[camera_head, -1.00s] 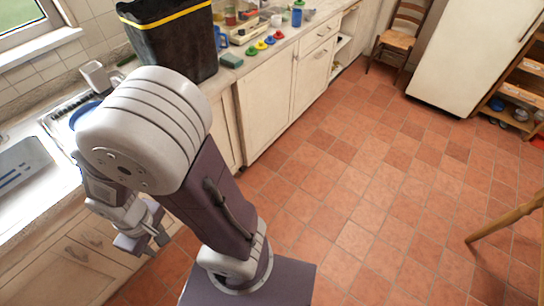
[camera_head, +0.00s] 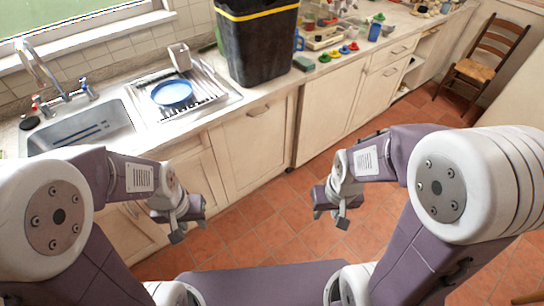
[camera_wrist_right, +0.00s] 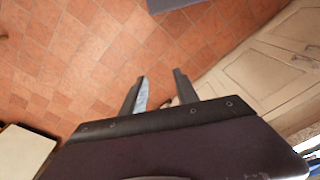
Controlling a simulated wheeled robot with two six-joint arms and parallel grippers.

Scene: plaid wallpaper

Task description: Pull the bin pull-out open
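The pale cabinet front with a horizontal handle (camera_head: 258,111), below the black bin, looks like the bin pull-out (camera_head: 252,150). It is shut, flush with the neighbouring fronts. My left gripper (camera_head: 190,224) is in front of the lower cabinets, left of that front and apart from it; its fingers look spread and empty. My right gripper (camera_head: 331,218) hangs over the floor, right of and in front of that front. In the right wrist view its two fingers (camera_wrist_right: 157,92) are apart with nothing between them.
The counter above holds a black bin (camera_head: 258,50) with a yellow band, a dish rack (camera_head: 205,90) with a blue plate, and a sink (camera_head: 80,128). Several small items stand farther right. Tiled floor (camera_head: 270,232) is clear before the cabinets. A chair (camera_head: 480,65) stands at the far right.

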